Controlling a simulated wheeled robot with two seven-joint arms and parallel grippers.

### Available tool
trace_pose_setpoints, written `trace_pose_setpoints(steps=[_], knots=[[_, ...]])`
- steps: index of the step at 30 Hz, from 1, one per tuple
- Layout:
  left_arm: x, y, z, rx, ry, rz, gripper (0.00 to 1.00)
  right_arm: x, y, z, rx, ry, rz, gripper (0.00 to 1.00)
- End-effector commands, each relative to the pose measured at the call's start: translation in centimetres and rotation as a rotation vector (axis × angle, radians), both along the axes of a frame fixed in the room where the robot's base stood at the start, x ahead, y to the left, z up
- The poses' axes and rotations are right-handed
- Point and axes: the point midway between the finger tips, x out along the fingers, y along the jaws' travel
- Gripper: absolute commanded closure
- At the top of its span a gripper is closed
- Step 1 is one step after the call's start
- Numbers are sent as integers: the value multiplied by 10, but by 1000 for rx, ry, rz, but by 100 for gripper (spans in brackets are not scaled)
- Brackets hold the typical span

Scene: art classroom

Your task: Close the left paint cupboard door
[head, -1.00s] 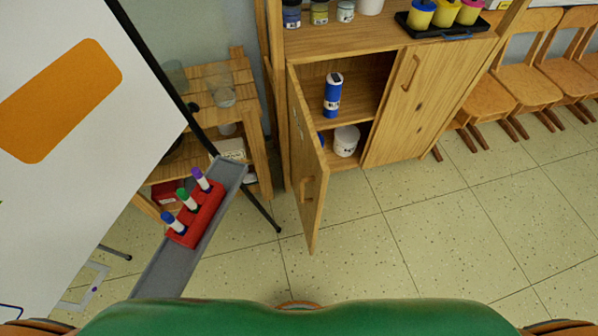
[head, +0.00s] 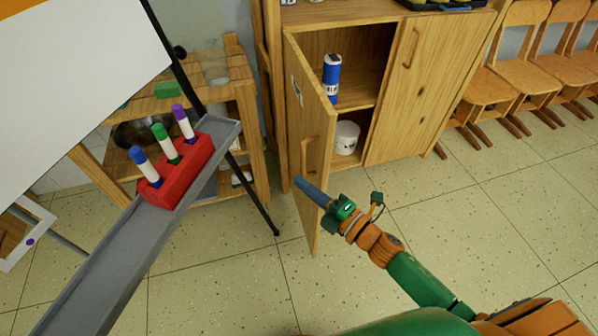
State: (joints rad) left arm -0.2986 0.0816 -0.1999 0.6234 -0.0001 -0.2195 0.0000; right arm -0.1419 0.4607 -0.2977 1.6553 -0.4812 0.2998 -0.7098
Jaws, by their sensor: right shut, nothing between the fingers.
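The left paint cupboard door (head: 311,120) is wooden and stands open, swung out toward me from the left side of the cupboard. Its outer face shows, with a wooden handle (head: 305,158) near the free edge. My right gripper (head: 299,183) is shut and empty. It reaches in from the lower right, and its tip overlaps the door's lower part in the picture, just below the handle. I cannot tell whether it touches the door. The right cupboard door (head: 425,85) is closed. My left gripper is not in view.
Inside the cupboard are a blue bottle (head: 332,78) and a white tub (head: 346,137). An easel ledge (head: 93,277) with a red marker holder (head: 181,172) stands at the left, near a wooden shelf (head: 239,80). Chairs (head: 488,92) line the right. The floor in front of the cupboard is clear.

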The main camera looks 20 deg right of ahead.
Motion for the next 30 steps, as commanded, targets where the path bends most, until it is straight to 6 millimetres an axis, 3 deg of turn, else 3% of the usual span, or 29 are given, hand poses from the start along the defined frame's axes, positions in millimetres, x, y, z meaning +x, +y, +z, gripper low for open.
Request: trace_pose_setpoints(steps=[8,15,30], knots=[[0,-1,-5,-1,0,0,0,50,26,0,-1,1,-1,100],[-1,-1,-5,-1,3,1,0,55,-7,-1,1,4,-2,100],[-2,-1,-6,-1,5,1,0,54,-12,-1,2,4,3,100]])
